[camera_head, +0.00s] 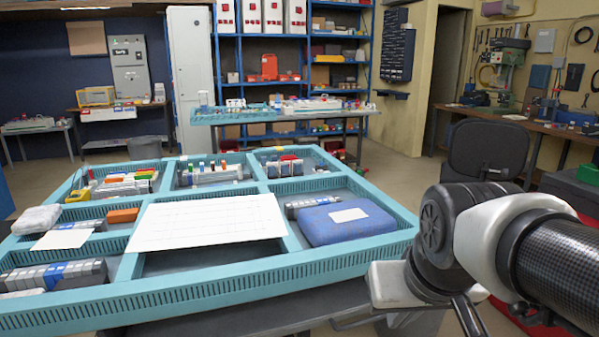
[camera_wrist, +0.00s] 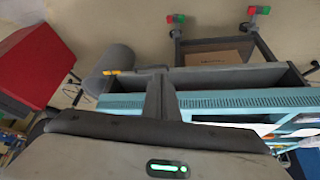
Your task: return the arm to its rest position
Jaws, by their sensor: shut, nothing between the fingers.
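My arm stands folded at the right of the head view, beside the right end of the teal compartment tray (camera_head: 330,262) and apart from it as far as I can tell. In the wrist view, my gripper (camera_wrist: 160,80) shows as dark fingers beyond the grey hand body with a green light. The fingers are together with nothing between them. The tray's teal edge (camera_wrist: 225,101) lies behind the fingers in that view. In the head view the fingertips cannot be made out clearly.
The tray holds a blue case (camera_head: 345,222), a white sheet (camera_head: 205,222) and several socket boxes. A dark chair (camera_head: 487,152) stands behind my arm. A red box (camera_wrist: 35,55) is at the left of the wrist view. Open floor (camera_head: 395,180) lies behind the tray.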

